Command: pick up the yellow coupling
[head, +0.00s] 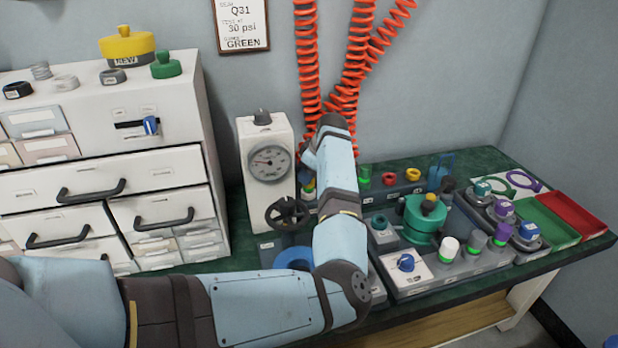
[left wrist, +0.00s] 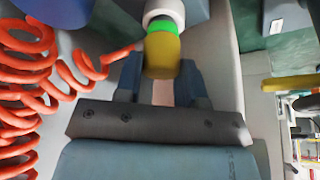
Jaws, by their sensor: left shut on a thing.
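The yellow coupling (left wrist: 162,58) shows in the left wrist view as a yellow cylinder with a bright green band and a white collar at its far end. My left gripper (left wrist: 160,68) is shut on it, with one blue-grey finger on each side. In the head view my left arm reaches to the back of the bench, beside the gauge box, and its own links mostly hide the gripper (head: 311,166). Whether the coupling still touches anything at its white end, I cannot tell. My right gripper is in neither view.
Orange coiled hoses (head: 343,75) hang close behind my left gripper. The gauge box (head: 250,135) with its black handwheel (head: 287,214) stands just left. Coupling racks and a teal fixture (head: 424,222) crowd the right. Green (head: 545,222) and red (head: 577,214) trays lie at the far right.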

